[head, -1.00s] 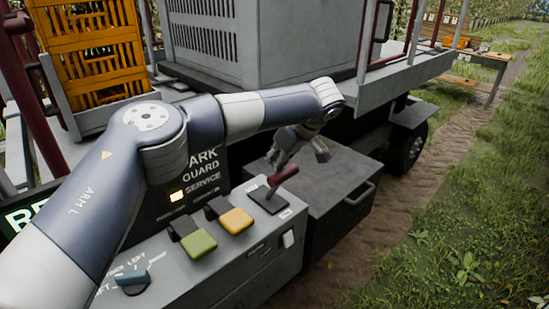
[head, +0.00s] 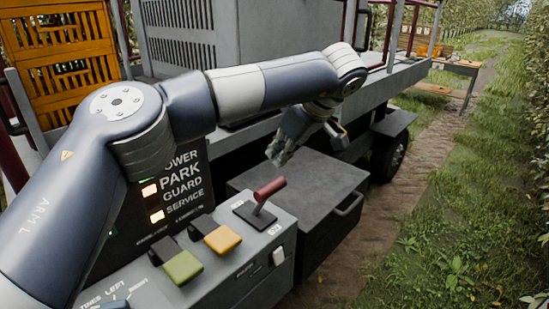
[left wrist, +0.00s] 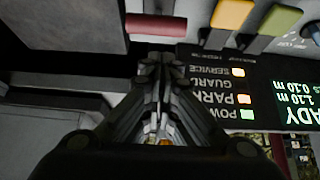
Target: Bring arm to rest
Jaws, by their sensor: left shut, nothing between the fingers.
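My left arm reaches in from the left over the control console. My left gripper (head: 279,155) is shut and empty, its fingers pointing down toward the left, behind the red-handled lever and above the dark box. In the left wrist view the closed fingers (left wrist: 156,62) show with nothing between them. The red-handled lever (head: 268,190) stands on the console, apart from the gripper; its red grip also shows in the left wrist view (left wrist: 157,25). My right gripper is not in view.
The console (head: 225,262) carries a yellow switch (head: 222,240) and a green switch (head: 183,267). A status panel (head: 178,185) has lit lamps by PARK and SERVICE. The dark box (head: 312,190) has a side handle. Orange crates (head: 65,50) stand at left. Grass lies open at right.

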